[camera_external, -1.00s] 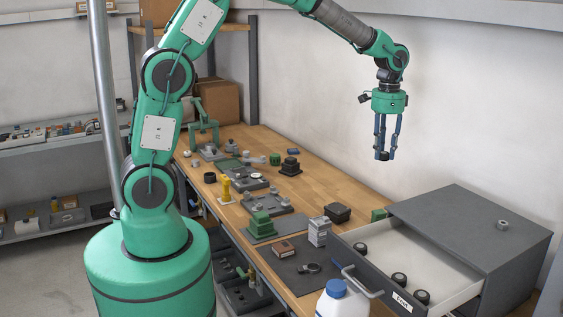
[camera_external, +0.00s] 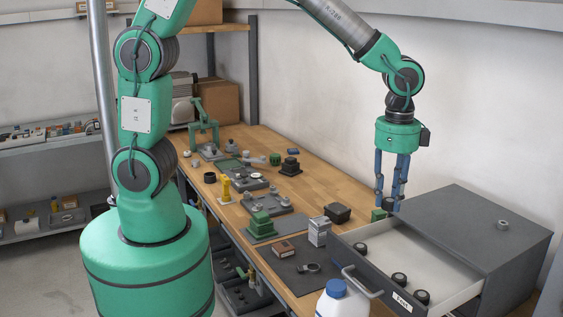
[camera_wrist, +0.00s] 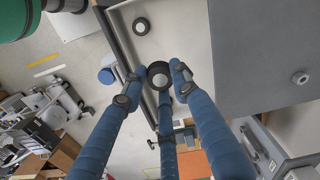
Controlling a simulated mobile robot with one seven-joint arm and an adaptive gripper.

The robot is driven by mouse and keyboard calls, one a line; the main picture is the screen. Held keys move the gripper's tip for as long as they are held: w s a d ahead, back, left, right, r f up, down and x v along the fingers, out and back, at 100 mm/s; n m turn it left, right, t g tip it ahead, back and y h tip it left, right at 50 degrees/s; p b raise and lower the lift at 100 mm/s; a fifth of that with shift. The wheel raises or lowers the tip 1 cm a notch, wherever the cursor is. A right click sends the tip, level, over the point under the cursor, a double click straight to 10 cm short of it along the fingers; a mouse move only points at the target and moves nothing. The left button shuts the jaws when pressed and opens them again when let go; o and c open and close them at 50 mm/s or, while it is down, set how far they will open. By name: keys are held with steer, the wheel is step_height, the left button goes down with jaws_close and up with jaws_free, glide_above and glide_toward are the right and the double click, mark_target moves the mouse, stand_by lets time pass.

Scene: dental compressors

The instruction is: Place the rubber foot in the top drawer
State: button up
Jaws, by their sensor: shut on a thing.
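My gripper (camera_external: 389,203) points down with its blue fingers closed around a rubber foot. The held rubber foot (camera_wrist: 159,74), black and round with a pale centre, shows between the fingertips in the wrist view; in the external view it is a small dark shape (camera_external: 388,204). The top drawer (camera_external: 440,262) is pulled open, with a pale interior and a labelled dark front. The held foot appears above the drawer's far side in the external view; its exact height is unclear. Other rubber feet lie inside, at the left (camera_external: 360,247) and along the front (camera_external: 399,279).
The grey cabinet (camera_external: 480,215) stands right of the open drawer, with a small round part (camera_external: 503,223) on top. A white bottle with a blue cap (camera_external: 337,289) stands before the drawer handle. A dark block (camera_external: 337,212) and a grey box (camera_external: 319,231) sit left on the bench.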

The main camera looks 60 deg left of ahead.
mark_target(387, 200)
steer(key=s+d, duration=0.1)
steer(key=s, duration=0.1)
steer(key=shift+s+d+m, duration=0.4)
step_height(387, 200, down, 5)
steer(key=shift+f, duration=0.1)
steer(key=shift+f, duration=3.05)
steer(key=shift+f, duration=0.15)
steer(key=shift+f, duration=1.75)
